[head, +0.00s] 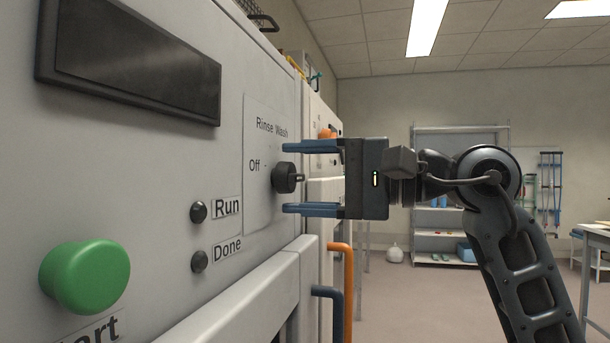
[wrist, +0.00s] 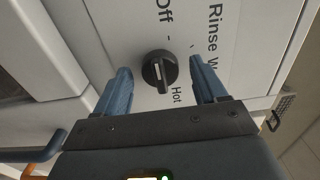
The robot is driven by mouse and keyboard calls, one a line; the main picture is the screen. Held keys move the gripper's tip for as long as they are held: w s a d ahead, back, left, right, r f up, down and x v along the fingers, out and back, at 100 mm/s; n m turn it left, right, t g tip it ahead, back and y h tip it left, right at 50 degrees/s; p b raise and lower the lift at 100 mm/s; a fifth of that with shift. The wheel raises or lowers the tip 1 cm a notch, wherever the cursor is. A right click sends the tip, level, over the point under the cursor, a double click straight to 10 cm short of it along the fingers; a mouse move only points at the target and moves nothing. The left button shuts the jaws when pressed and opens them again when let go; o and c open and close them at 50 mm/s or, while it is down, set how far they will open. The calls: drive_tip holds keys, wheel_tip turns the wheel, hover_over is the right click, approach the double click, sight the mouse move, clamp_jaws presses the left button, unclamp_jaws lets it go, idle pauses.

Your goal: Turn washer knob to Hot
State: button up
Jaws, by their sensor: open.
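The washer knob (head: 286,177) is a round black dial on a pale label panel, with "Off" to its left and "Rinse" and "Wash" above. In the wrist view the knob (wrist: 160,70) shows a raised grip with a short pale mark; "Hot" is printed just below it and to the right. I cannot tell for sure which label the mark points to. My gripper (head: 284,178) is open, its two blue fingers above and below the knob in the head view. In the wrist view the fingers stand on either side, with gaps to the knob.
A green Start button (head: 85,277), the Run (head: 198,212) and Done (head: 199,261) lamps and a dark display (head: 130,75) share the panel. Orange (head: 346,290) and dark blue (head: 328,309) handles stick out below my gripper. Open floor lies to the right, before a shelf.

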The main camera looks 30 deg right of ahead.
drive_tip(key=c, duration=1.1)
drive_tip(key=shift+o, duration=0.2)
